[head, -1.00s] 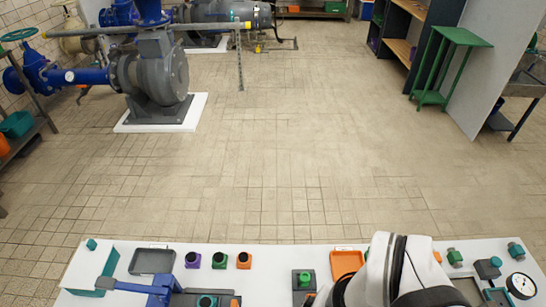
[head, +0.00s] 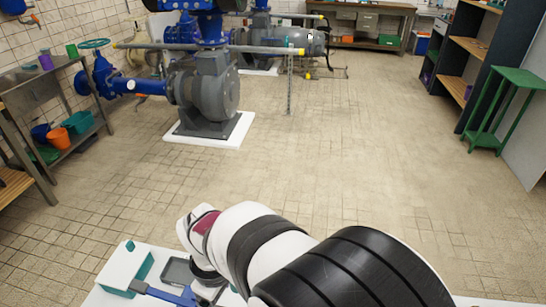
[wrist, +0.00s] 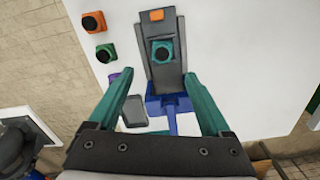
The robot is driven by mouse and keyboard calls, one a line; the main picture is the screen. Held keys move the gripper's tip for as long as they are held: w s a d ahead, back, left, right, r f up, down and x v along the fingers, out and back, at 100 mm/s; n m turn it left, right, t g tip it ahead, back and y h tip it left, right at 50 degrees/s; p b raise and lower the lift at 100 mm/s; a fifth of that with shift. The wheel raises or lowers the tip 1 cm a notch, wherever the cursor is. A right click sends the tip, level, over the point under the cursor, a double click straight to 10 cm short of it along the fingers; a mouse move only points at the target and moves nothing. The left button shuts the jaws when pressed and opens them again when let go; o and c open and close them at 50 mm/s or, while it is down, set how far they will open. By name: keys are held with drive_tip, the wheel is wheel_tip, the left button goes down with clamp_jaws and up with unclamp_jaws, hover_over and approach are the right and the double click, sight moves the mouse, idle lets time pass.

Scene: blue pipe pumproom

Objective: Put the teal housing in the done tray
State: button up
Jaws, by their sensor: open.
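The teal housing (wrist: 162,52), a squarish block with a round black top, sits on a dark grey fixture (wrist: 159,81) with blue parts at its lower end in the wrist view. My gripper (wrist: 160,77) is open and empty. Its two teal fingers stand on either side of the fixture in the picture, with the housing just past the tips and apart from them. A dark grey tray (wrist: 133,112) lies left of the fixture; it also shows in the head view (head: 180,270). I cannot tell whether it is the done tray. My arm hides the housing in the head view.
Orange (wrist: 94,22), green (wrist: 104,53) and partly hidden purple (wrist: 120,78) housings stand left of the fixture. A blue lever (head: 160,294) reaches left to a teal-sided white box (head: 127,268). The white bench right of the fixture is clear in the wrist view.

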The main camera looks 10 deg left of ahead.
drive_tip(key=f, duration=1)
drive_tip(key=shift+s+f, duration=0.15)
drive_tip(key=shift+s, duration=0.05)
clamp_jaws()
